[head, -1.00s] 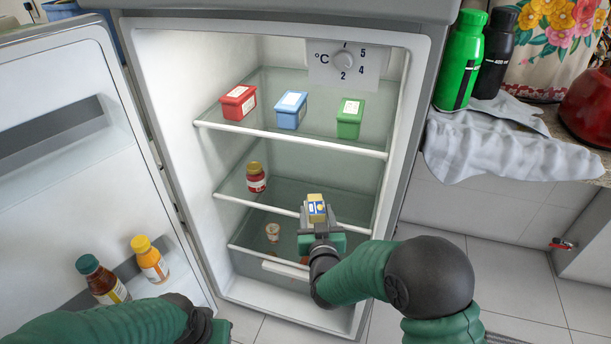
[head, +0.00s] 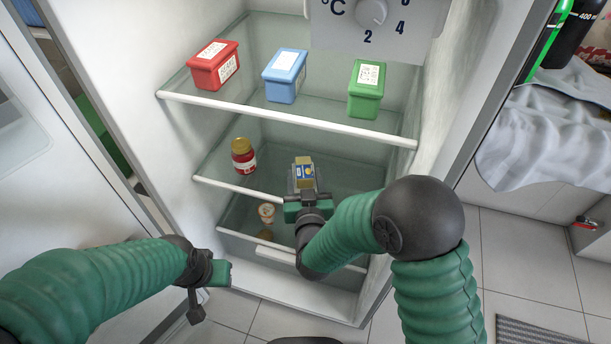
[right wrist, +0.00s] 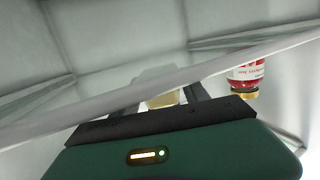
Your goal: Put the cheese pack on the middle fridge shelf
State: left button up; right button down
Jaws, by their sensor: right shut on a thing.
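The cheese pack (head: 305,172) is a small yellow block with a blue label. My right gripper (head: 303,182) is shut on it, inside the open fridge. In the head view the pack shows over the middle shelf (head: 345,190), just past its white front edge; I cannot tell whether it touches the glass. In the right wrist view a pale yellow part of the pack (right wrist: 165,98) shows between the dark fingers, partly behind the shelf edge. My left gripper (head: 208,280) is low in front of the fridge, away from the pack, its jaw opening unclear.
A red jar (head: 243,157) stands left on the middle shelf. Red (head: 213,66), blue (head: 285,76) and green (head: 366,90) tubs stand on the upper shelf. A small jar (head: 266,213) is below. The middle shelf has free room around the pack.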

jog(key=shift+s+r, duration=0.15)
jog(key=shift+a, duration=0.1)
jog(key=c, duration=0.6)
grip_release()
jog(key=shift+f, duration=0.2)
jog(key=shift+r, duration=0.1)
jog(key=shift+s+r, duration=0.1)
jog(key=s+p, duration=0.1)
jog(key=s, duration=0.3)
jog(key=s+r+p, duration=0.1)
jog(key=s, duration=0.2)
jog(key=s+p, duration=0.2)
jog(key=s, duration=0.2)
jog(key=shift+s+d+r, duration=0.3)
jog(key=shift+d+r, duration=0.05)
jog(key=shift+d, duration=0.05)
